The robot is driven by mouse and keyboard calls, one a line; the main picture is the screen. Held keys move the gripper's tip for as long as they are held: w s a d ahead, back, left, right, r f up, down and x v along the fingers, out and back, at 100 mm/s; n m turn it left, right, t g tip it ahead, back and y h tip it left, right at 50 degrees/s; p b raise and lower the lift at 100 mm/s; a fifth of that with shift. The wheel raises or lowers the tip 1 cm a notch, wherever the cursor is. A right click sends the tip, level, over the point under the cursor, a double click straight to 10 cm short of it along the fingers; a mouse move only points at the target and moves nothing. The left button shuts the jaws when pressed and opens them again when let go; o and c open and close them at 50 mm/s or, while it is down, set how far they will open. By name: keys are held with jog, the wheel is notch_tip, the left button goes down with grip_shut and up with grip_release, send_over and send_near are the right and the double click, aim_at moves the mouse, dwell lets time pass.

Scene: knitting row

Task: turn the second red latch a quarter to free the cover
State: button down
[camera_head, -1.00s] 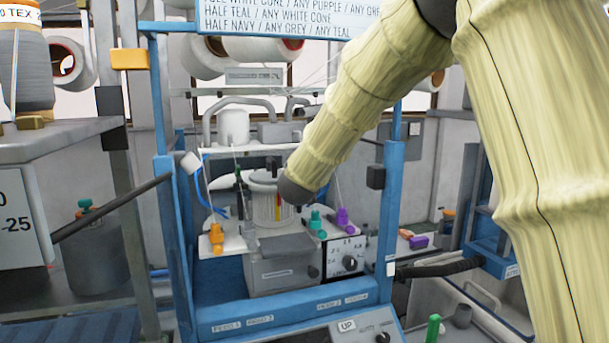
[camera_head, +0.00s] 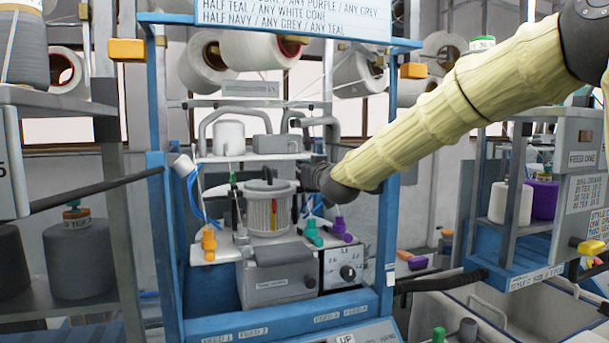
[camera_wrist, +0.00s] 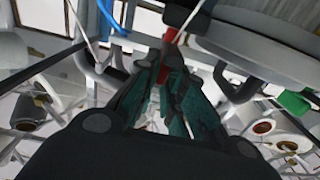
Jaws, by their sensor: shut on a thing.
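A white ribbed cylinder (camera_head: 258,214) with a grey round top (camera_head: 270,187) stands in the middle of the blue-framed machine. My gripper (camera_head: 306,174) is at its right side, level with the top. In the wrist view, the fingers of my gripper (camera_wrist: 164,82) come together on a small red latch (camera_wrist: 170,36), beside a large grey round cover (camera_wrist: 262,50). The latch's lower end is between the fingertips.
Orange (camera_head: 209,241), teal (camera_head: 312,232) and purple (camera_head: 340,227) pegs stand around the cylinder. A white shelf (camera_head: 255,157) with pipes is behind it. Blue posts flank the machine, and my arm crosses the right one. Threads run down close to my gripper.

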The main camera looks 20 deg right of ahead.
dwell(0.5)
jog(key=c, duration=1.5)
grip_release()
jog(key=shift+c, duration=0.2)
jog(key=s, duration=0.7)
jog(key=shift+s+d, duration=0.25)
